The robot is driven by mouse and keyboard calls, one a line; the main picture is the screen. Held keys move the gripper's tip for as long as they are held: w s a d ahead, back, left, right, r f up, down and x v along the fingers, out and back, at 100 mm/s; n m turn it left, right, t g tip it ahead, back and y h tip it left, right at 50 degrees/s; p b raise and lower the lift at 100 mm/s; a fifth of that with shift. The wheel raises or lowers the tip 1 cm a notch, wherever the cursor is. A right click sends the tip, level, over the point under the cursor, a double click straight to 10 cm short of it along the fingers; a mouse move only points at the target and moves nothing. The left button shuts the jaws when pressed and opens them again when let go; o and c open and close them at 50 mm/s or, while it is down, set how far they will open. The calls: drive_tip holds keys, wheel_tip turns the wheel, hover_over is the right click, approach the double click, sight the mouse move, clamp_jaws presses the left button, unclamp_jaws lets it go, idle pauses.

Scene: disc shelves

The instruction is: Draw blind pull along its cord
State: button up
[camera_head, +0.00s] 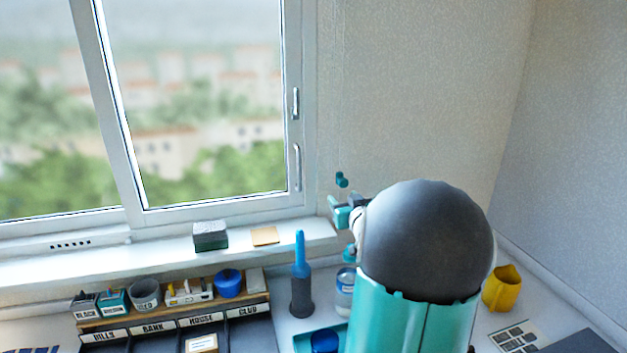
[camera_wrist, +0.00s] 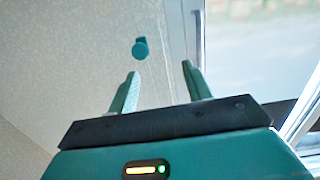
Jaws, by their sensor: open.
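The blind pull (camera_head: 341,180) is a small teal knob in front of the pale wall, just right of the window frame. In the wrist view, the blind pull (camera_wrist: 140,48) shows as a short teal cylinder beyond my fingertips, left of the middle of the gap between them. My gripper (camera_wrist: 158,68) is open, with nothing between its fingers. In the head view, my gripper (camera_head: 342,212) is just below the pull and partly hidden behind my arm. I cannot make out the cord clearly in either view.
The window frame (camera_head: 294,150) with its handles stands left of the pull. The sill holds a dark green block (camera_head: 210,236) and a tan pad (camera_head: 264,236).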

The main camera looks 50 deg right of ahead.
sight(344, 183)
drive_tip(key=s+d, duration=0.2)
drive_tip(key=d, duration=0.2)
drive_tip(key=shift+t, duration=0.4)
drive_tip(key=x, duration=1.3)
drive_tip(key=shift+a+f, duration=0.25)
drive_tip(key=shift+f, duration=0.05)
drive_tip(key=shift+c, duration=0.4)
clamp_jaws()
